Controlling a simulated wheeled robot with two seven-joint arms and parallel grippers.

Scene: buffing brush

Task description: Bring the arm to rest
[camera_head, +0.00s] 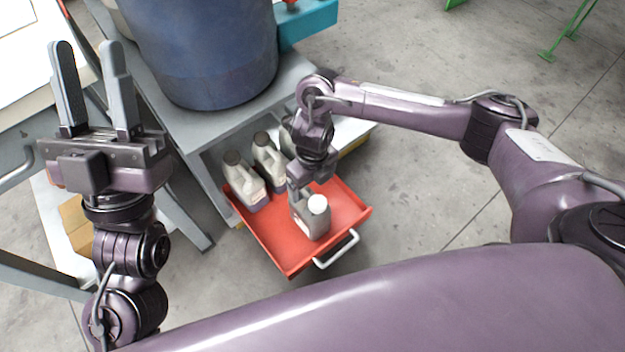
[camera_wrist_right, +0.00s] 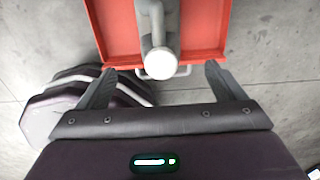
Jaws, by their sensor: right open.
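My right gripper (camera_wrist_right: 160,85) is open and empty in the right wrist view, its two fingers apart. In the head view my right arm reaches in from the right, and its wrist hangs over the red drawer (camera_head: 345,205). A grey bottle with a white cap (camera_head: 310,222) stands in that drawer, just below the right gripper, whose fingers are mostly hidden there. The white cap also shows between and beyond the fingers in the right wrist view (camera_wrist_right: 161,63). My left gripper (camera_head: 92,85) is raised at the left with its two fingers apart, open and empty.
Two bottles with dark caps (camera_head: 245,180) stand at the drawer's left side, with another partly hidden behind my wrist. A large blue barrel (camera_head: 210,55) stands on the grey bench behind. The drawer's white handle (camera_head: 338,250) sticks out.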

